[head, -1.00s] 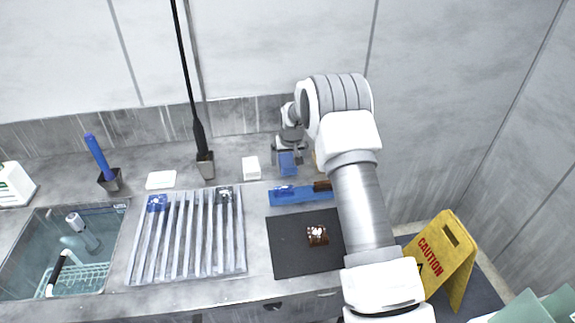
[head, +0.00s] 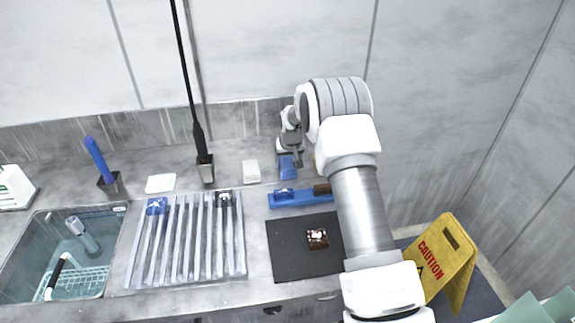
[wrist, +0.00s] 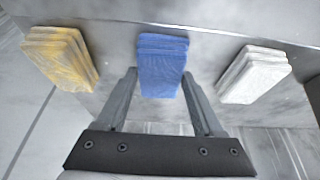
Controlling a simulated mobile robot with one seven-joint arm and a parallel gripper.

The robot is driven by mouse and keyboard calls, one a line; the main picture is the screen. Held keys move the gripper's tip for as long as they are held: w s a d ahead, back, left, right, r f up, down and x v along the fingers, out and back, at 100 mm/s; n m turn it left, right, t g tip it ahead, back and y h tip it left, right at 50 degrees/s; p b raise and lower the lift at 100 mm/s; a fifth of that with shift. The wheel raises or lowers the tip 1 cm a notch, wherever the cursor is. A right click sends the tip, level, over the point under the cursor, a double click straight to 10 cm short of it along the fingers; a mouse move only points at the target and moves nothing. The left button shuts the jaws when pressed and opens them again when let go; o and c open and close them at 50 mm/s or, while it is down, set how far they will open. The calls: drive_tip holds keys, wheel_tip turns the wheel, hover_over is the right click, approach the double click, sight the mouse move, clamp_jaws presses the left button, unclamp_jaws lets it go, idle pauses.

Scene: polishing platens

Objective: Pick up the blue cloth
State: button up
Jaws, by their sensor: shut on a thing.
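The blue cloth (wrist: 162,65) is a folded, layered pad between the two finger tips of my gripper (wrist: 160,76) in the wrist view. The fingers touch its left and right sides, and my gripper is shut on it. In the head view the blue cloth (head: 287,167) shows just below my gripper (head: 290,153), at the back of the grey counter. I cannot tell whether it rests on the counter or is slightly clear of it.
A yellow cloth (wrist: 62,58) and a white cloth (wrist: 252,75) lie on either side. The back wall is close behind.

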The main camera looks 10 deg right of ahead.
sight(286, 160)
drive_tip(key=shift+r, duration=0.1)
drive_tip(key=shift+r+p, duration=0.35)
drive_tip(key=shift+p, duration=0.2)
wheel_tip(286, 160, up, 4)
drive_tip(key=shift+f+b, duration=0.2)
drive_tip(key=shift+b, duration=0.15)
drive_tip(key=s+d+r, duration=0.6)
drive_tip(key=s+r, duration=0.1)
drive_tip(key=s, duration=0.2)
drive_tip(key=shift+s+d+b, duration=0.25)
drive_tip(key=shift+d+b, duration=0.15)
drive_tip(key=shift+b, duration=0.05)
drive_tip(key=o, duration=0.6)
drive_tip(key=c, duration=0.4)
drive_tip(key=shift+s, duration=0.1)
